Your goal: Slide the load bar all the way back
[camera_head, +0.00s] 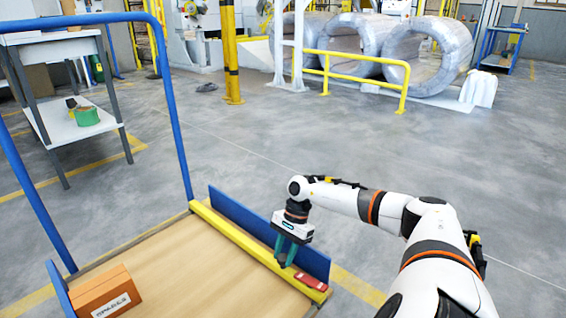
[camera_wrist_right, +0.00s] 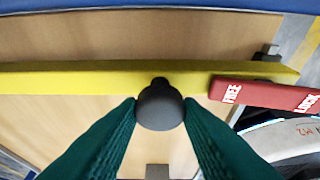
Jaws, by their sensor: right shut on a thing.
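The yellow load bar (camera_head: 235,235) lies across the wooden deck of a cart, close along the blue back panel (camera_head: 228,212). In the right wrist view the bar (camera_wrist_right: 70,77) spans most of the picture. My right gripper (camera_head: 285,262) reaches down to the bar. Its green fingers are shut on a dark round knob (camera_wrist_right: 159,108) at the bar's side. A red lever (camera_head: 310,281) sits at the bar's right end; in the right wrist view the lever (camera_wrist_right: 265,93) reads FREE and LOCK. My left gripper is out of view.
The cart's wooden deck (camera_head: 195,265) carries an orange box (camera_head: 105,294) at the front left. A blue tube handle (camera_head: 172,110) rises at the cart's left. A grey workbench (camera_head: 55,48) stands beyond it.

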